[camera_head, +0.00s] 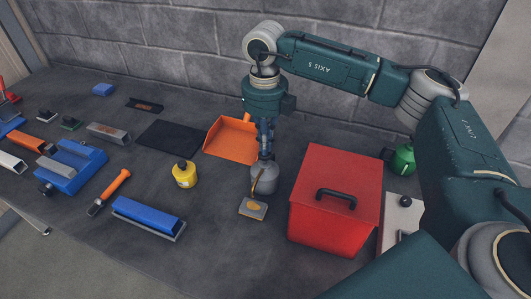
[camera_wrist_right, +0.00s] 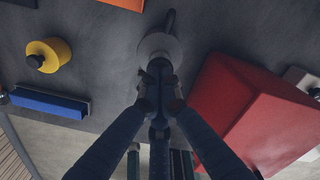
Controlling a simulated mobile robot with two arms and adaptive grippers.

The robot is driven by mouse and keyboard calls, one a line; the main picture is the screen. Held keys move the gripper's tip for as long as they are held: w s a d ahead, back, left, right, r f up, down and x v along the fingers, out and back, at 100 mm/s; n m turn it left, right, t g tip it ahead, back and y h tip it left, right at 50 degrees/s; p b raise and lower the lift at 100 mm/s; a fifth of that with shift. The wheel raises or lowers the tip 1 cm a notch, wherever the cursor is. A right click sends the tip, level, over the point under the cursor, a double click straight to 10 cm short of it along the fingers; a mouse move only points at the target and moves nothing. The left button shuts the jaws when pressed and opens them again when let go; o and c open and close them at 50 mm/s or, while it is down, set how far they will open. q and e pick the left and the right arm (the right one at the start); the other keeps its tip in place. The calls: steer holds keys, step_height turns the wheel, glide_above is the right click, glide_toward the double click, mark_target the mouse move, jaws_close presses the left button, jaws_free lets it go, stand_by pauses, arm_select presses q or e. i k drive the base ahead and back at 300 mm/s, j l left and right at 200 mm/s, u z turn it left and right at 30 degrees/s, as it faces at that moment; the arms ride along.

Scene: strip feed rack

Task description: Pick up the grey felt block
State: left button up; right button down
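A small grey block (camera_head: 253,208) with an orange patch on top lies flat on the dark bench in the head view, in front of a grey can (camera_head: 264,178). Which piece is the felt block is not certain; this one fits best. My right gripper (camera_head: 265,152) points straight down just above the grey can, behind the small block. In the wrist view its fingertips (camera_wrist_right: 160,78) are close together beside the can's top (camera_wrist_right: 158,45); whether they touch it is unclear. The small block is not visible there. My left gripper is not in view.
A red box (camera_head: 335,205) with a black handle stands close on the right. An orange dustpan (camera_head: 231,142) is behind. The bench front is clear.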

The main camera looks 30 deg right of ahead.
mark_target(256, 209)
steer(key=k+j, duration=0.5)
steer(key=k, duration=0.15)
steer(key=k+j, duration=0.5)
steer(key=k, duration=0.2)
